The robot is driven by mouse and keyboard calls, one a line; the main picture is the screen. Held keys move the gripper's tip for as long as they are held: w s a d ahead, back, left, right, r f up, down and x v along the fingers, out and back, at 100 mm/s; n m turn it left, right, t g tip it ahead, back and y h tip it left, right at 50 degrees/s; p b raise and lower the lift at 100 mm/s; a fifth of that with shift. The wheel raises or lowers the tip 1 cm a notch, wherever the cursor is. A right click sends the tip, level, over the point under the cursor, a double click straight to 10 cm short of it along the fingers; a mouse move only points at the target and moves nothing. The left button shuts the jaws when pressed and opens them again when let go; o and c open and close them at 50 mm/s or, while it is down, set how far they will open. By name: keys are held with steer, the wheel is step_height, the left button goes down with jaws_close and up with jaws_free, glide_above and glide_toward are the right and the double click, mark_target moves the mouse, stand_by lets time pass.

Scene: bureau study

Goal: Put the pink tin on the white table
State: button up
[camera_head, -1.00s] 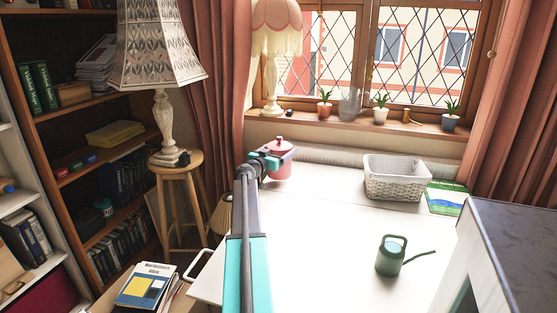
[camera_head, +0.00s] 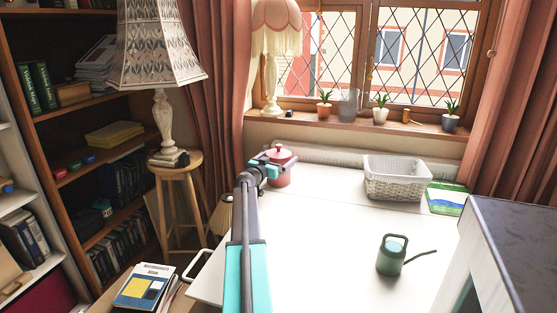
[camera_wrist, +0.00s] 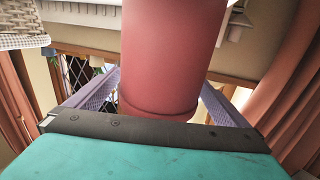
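The pink tin (camera_head: 284,178), a reddish-pink round can with a knobbed lid, is upright at the far left part of the white table (camera_head: 325,235) in the head view. My gripper (camera_head: 278,163) reaches it from the left and is shut on it. In the wrist view the tin (camera_wrist: 165,60) fills the middle, with one lavender finger of my gripper (camera_wrist: 160,92) against each side. The tin's end runs out of the top of that view. I cannot tell whether its base touches the table.
Left are a stool (camera_head: 180,173) with a lamp and a bookcase (camera_head: 75,150).

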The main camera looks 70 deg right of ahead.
stand_by(0.3)
steer(key=shift+w+a+r, duration=0.15)
steer(key=shift+a, duration=0.9)
steer(key=w+a+p, duration=0.1)
steer(key=a, duration=0.8)
steer(key=shift+w+a+p, duration=0.35)
steer(key=shift+a+p, duration=0.05)
